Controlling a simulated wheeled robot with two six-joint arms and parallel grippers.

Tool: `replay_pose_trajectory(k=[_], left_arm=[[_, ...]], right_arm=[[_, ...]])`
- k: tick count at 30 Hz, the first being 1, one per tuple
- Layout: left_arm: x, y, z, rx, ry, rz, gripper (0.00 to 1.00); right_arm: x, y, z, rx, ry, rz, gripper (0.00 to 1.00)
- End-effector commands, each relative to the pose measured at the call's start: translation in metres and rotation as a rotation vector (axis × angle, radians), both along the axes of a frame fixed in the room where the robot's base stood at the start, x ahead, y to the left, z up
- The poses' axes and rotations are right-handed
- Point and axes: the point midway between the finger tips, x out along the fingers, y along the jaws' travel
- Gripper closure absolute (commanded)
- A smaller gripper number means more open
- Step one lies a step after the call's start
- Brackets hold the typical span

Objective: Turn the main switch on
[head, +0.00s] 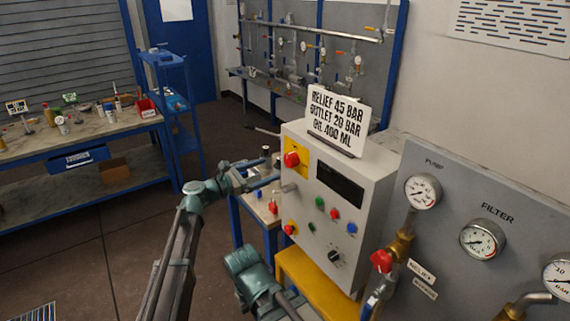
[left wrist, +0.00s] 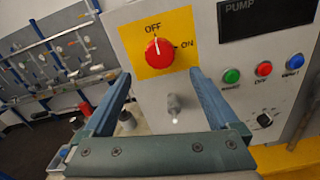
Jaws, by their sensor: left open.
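The main switch is a round red knob on a yellow plate (left wrist: 183,57) on the front of the pale control box (head: 355,220). The knob (head: 291,159) shows in the head view, and in the left wrist view the knob (left wrist: 158,53) has its white mark pointing up at OFF; ON is printed to its right. My left gripper (head: 273,172) is open and in front of the box. In the left wrist view, its two fingers (left wrist: 160,76) are spread apart below and either side of the knob, holding nothing. My right gripper is not visible.
Below the switch a grey peg (left wrist: 174,108) sticks out. Green, red and blue buttons and a black dial (head: 335,257) are on the same front. A sign (head: 337,118) stands on the box. A gauge panel (head: 480,190) with a red-handled valve is at right.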

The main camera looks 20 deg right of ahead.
Motion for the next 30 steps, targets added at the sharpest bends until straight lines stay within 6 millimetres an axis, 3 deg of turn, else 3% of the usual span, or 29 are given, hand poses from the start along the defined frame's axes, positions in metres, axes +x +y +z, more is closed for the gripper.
replay_pose_trajectory(k=[6, 12, 26, 27, 30], left_arm=[[0.016, -0.042, 0.0, 0.001, -0.001, -0.003, 0.06], [0.025, -0.065, 0.0, 0.001, -0.001, -0.001, 0.06], [0.027, -0.075, 0.0, 0.001, -0.001, 0.0, 0.06], [0.027, -0.075, 0.0, 0.001, -0.001, 0.0, 0.08], [0.027, -0.075, 0.0, 0.001, -0.001, 0.0, 0.26]], right_arm=[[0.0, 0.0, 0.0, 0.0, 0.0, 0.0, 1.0], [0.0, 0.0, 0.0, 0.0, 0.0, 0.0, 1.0], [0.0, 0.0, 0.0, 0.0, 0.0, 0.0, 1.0], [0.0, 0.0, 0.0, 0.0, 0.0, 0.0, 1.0], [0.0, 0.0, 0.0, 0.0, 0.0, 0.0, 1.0]])
